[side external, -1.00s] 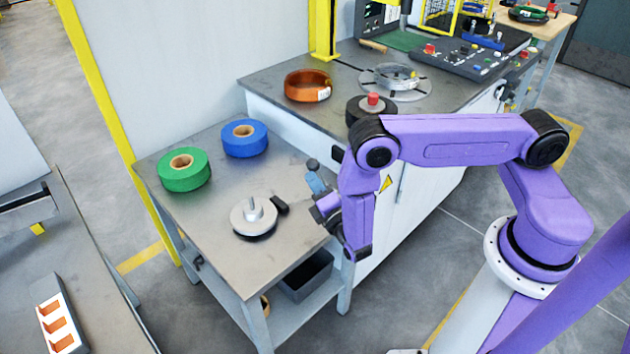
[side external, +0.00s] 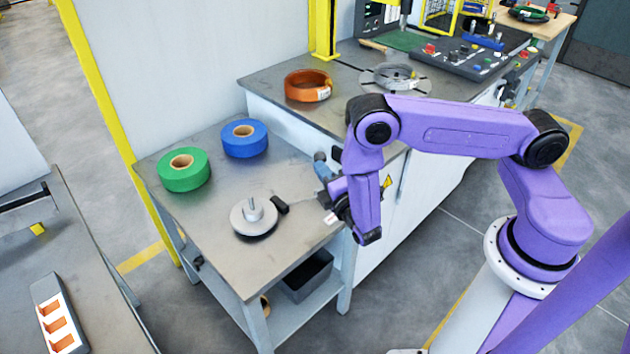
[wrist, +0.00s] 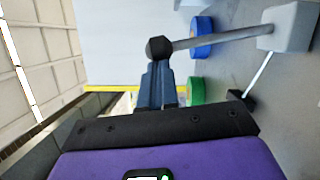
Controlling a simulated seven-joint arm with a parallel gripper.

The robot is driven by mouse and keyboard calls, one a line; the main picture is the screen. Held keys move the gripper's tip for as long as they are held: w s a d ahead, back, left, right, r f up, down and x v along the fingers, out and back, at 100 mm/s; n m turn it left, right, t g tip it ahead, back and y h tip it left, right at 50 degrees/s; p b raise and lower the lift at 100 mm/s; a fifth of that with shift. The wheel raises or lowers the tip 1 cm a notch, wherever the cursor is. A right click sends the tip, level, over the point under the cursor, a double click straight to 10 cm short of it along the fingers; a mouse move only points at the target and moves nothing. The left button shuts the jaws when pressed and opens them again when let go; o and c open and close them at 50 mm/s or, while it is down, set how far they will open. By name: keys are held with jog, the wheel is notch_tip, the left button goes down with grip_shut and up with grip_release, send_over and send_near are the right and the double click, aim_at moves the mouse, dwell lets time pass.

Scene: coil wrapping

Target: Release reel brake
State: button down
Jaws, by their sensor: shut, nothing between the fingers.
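In the wrist view a lever with a dark round knob (wrist: 159,48) runs along a grey rod to a pale grey block (wrist: 287,27). The knob also shows at the small table's right edge in the side view (side external: 319,156). My gripper (wrist: 158,68) has its blue fingers together and empty, with the tips right at the knob; whether they touch it I cannot tell. A thin rod links the block to a black pad (wrist: 240,97). In the side view this pad (side external: 280,204) sits beside the grey reel holder (side external: 246,222) with its upright peg.
A green roll (side external: 184,177) and a blue roll (side external: 244,145) lie on the small table (side external: 200,235). The small table's front is clear.

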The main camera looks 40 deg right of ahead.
jog(key=d+m+g+y, duration=0.1)
jog(key=d+m, duration=0.5)
jog(key=d, duration=0.3)
jog(key=shift+d+r+g, duration=0.15)
jog(key=shift+r+g, duration=0.1)
jog(key=shift+g, duration=0.15)
jog(key=shift+d, duration=0.25)
jog(key=shift+a, duration=0.1)
jog(key=s+a+r, duration=0.3)
jog(key=s+a, duration=0.3)
jog(key=s, duration=0.5)
jog(key=shift+s+a, duration=0.15)
jog(key=shift+a, duration=0.1)
jog(key=shift+r, duration=0.2)
